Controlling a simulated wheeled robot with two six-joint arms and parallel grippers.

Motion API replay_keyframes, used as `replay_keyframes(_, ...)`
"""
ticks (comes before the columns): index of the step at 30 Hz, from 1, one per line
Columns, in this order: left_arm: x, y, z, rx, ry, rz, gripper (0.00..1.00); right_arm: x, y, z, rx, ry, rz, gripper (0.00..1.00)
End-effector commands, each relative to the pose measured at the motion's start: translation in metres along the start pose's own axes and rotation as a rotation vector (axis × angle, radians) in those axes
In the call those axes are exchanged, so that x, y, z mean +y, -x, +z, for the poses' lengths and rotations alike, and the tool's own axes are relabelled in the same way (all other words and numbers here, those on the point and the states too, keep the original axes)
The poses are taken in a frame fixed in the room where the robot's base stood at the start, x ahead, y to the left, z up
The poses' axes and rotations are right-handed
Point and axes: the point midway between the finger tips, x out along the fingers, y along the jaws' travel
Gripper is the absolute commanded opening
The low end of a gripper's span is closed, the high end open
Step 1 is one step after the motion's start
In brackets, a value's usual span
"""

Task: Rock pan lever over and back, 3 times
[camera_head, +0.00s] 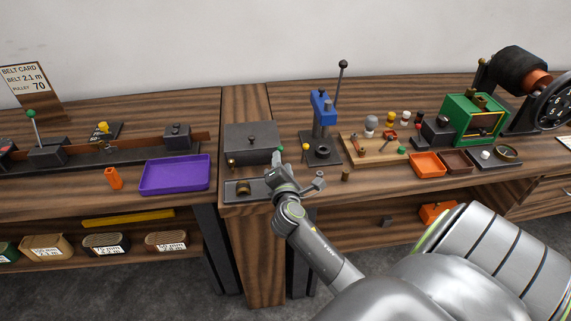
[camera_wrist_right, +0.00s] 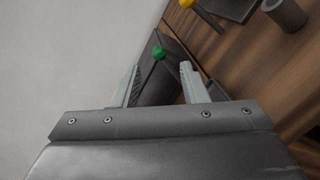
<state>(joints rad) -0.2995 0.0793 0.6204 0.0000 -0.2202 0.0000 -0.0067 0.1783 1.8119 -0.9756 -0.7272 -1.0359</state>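In the right wrist view, a lever with a green ball knob (camera_wrist_right: 158,53) and a thin dark rod rises from a dark base. This seems to be the pan lever; no label confirms it. My right gripper (camera_wrist_right: 160,70) is open, with its two fingers apart and the green knob showing between them, slightly beyond the tips. I cannot tell whether either finger touches it. In the head view, my right gripper (camera_head: 278,163) is over the dark tray-like base (camera_head: 232,197) at the bench's front edge. My left gripper is not seen.
A grey lidded box (camera_head: 252,136) stands behind the gripper. A lever with a yellow knob (camera_head: 306,146) and a blue press (camera_head: 323,108) are close on the right. A purple tray (camera_head: 205,180) lies to the left. The wooden bench between tray and box is clear.

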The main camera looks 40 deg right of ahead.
Motion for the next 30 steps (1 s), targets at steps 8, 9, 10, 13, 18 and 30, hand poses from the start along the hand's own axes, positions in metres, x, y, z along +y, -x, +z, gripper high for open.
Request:
replay_keyframes(8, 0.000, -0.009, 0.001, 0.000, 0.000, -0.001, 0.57, -0.002, 0.062, -0.002, 0.001, -0.006, -0.003, 0.40)
replay_keyframes(9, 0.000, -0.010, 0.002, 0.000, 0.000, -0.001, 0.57, -0.002, 0.070, -0.001, 0.000, -0.006, -0.004, 0.40)
replay_keyframes(10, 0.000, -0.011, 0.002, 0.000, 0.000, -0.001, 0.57, -0.002, 0.076, -0.002, 0.002, -0.006, -0.004, 0.40)
replay_keyframes(13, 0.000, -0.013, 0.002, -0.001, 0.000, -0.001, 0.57, -0.002, 0.092, -0.001, 0.001, -0.006, -0.004, 0.40)
replay_keyframes(18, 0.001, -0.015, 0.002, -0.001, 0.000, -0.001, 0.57, -0.001, 0.112, -0.001, 0.002, -0.004, -0.002, 0.40)
replay_keyframes(30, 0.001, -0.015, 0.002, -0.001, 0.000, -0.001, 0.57, 0.001, 0.122, 0.000, 0.000, 0.000, 0.001, 0.40)
